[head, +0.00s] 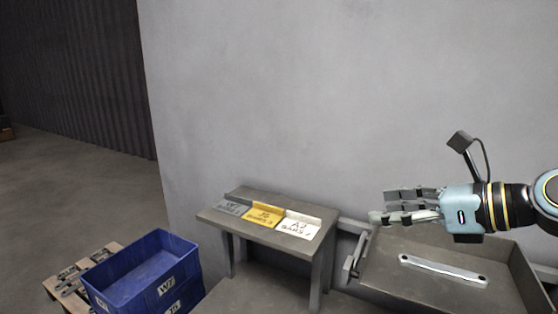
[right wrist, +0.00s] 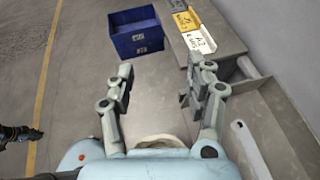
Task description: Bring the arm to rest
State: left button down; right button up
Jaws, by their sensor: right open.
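My right gripper (head: 381,206) is open and points left in the head view, above the grey metal tray (head: 385,285). In the right wrist view its two fingers (right wrist: 166,78) stand wide apart with only floor between them. A pale flat bracket (head: 443,270) with a hole at each end lies in the tray, apart from the gripper. It also shows at the lower right of the right wrist view (right wrist: 248,150), partly hidden by my gripper.
A small grey stand (head: 213,216) carries grey, yellow (head: 265,215) and white (head: 298,227) labelled holders. A blue crate (head: 140,262) and a wooden pallet with metal pieces (head: 68,282) stand at lower left. A wall (head: 330,100) rises behind.

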notch_tip(320, 180, up, 10)
jog(key=s+m+t+y, duration=0.1)
jog(key=m+t, duration=0.6)
jog(key=m, duration=0.1)
jog(key=s+d+r+m+t+h, duration=0.25)
jog(key=d+m+t+h, duration=0.45)
jog(key=m, duration=0.7)
jog(key=s+d+f+m+g+h, duration=0.7)
jog(key=d+f+m+g+h, duration=0.4)
jog(key=m, duration=0.5)
jog(key=s+a+f+m+g+y, duration=0.3)
jog(key=s+a+f+g, duration=0.15)
jog(key=s+f, duration=0.4)
jog(key=s+a+f+m+g+y, duration=0.35)
jog(key=s+a+f, duration=0.25)
jog(key=s, duration=0.5)
jog(key=s+d+f+g+b, duration=0.1)
jog(key=d+f+g+b, duration=0.15)
jog(key=f, duration=2.45)
jog(key=s+d+f, duration=0.1)
jog(key=s+f, duration=1.6)
jog(key=s, duration=0.1)
jog(key=shift+s+d+f+g, duration=0.3)
jog(key=shift+d+f+g, duration=0.05)
jog(key=shift+d+f, duration=0.05)
